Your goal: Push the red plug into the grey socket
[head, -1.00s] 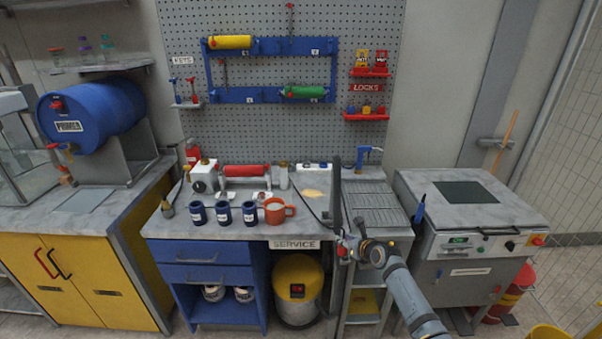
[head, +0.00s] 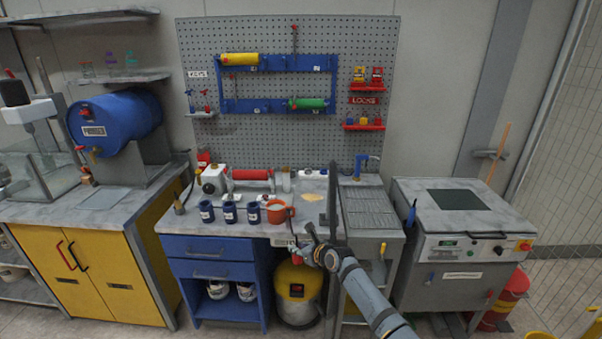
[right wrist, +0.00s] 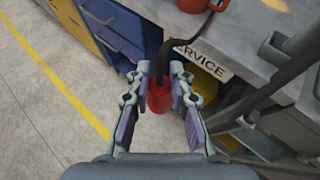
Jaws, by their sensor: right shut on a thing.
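The red plug (head: 296,257) is in my right gripper (head: 310,248), in front of the bench's front edge and below the top. In the right wrist view the plug (right wrist: 159,98) sits between the fingers of my right gripper (right wrist: 160,78), which are shut on it. A black cord (right wrist: 168,52) runs from the plug up towards the bench top. The plug hangs apart from the bench, over the floor side. I cannot make out the grey socket for certain; a small grey box (right wrist: 276,47) is at the bench edge. My left gripper is not in view.
The SERVICE sign (right wrist: 203,59) is on the bench's front edge, close to the gripper. A yellow-lidded bin (head: 298,285) stands under the bench. An orange mug (head: 279,211) and blue cups (head: 230,212) stand near the edge. Floor left of the gripper is clear.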

